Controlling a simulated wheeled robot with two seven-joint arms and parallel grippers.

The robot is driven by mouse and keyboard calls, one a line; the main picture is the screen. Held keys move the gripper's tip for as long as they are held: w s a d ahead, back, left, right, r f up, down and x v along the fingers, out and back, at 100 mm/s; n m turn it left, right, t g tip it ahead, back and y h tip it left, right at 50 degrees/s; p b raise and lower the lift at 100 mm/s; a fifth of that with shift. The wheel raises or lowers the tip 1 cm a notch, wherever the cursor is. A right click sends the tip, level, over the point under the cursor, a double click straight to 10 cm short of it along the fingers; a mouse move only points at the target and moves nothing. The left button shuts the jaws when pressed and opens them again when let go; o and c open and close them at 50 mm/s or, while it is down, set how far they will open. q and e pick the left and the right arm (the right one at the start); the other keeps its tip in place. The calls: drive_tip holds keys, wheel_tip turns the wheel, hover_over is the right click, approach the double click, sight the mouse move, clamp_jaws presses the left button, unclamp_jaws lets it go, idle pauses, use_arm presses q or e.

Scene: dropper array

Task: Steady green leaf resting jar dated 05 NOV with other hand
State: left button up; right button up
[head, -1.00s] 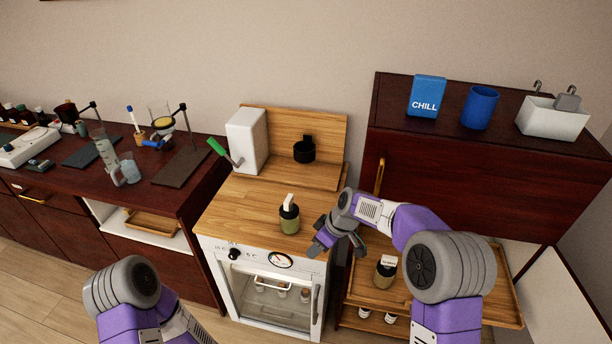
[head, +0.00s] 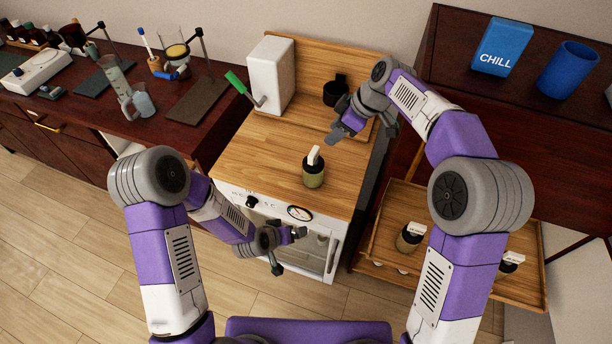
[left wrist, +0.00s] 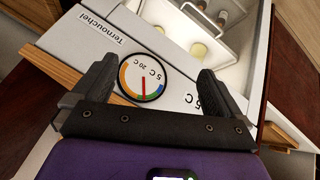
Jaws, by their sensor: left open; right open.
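A small green jar (head: 313,176) with a white tag on top stands upright on the wooden top (head: 262,160) of the white cabinet; its tag writing is too small to read. My right gripper (head: 341,131) is open and empty, above the wooden top, behind and a little right of the jar, apart from it. My left gripper (head: 289,251) is open and empty in front of the cabinet door, lower than the jar. In the left wrist view the open left fingers (left wrist: 156,76) frame the cabinet's round dial (left wrist: 146,77); the jar is not seen there.
A white box (head: 270,75) with a green-handled lever and a black cup (head: 335,91) stand behind the jar. Dark jars with white tags, one at the left (head: 410,237), are on the wooden tray (head: 388,213) at right. The wooden top around the green jar is clear.

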sight(309, 177)
use_arm(q)
drive_tip(key=w+d+r+m+t, duration=0.1)
drive_tip(key=w+r+t, duration=0.1)
drive_tip(key=w+r, duration=0.1)
drive_tip(key=w+d+r+m+t+h, duration=0.1)
drive_tip(key=w+d+r+m+t, duration=0.1)
drive_tip(key=w+r, duration=0.1)
drive_tip(key=w+d+r+m+t, duration=0.1)
drive_tip(key=w+r+t, duration=0.1)
drive_tip(key=w+r, duration=0.2)
drive_tip(key=shift+w+d+r+m, duration=0.1)
drive_tip(key=shift+d+r+m, duration=0.2)
drive_tip(key=shift+r+m, duration=0.15)
drive_tip(key=shift+w+d+h, duration=0.3)
drive_tip(key=shift+w, duration=0.2)
drive_tip(key=shift+x, duration=3.3)
drive_tip(key=shift+w+a, duration=0.1)
drive_tip(key=c, duration=1.3)
drive_tip(key=o, duration=0.8)
drive_tip(key=c, duration=0.6)
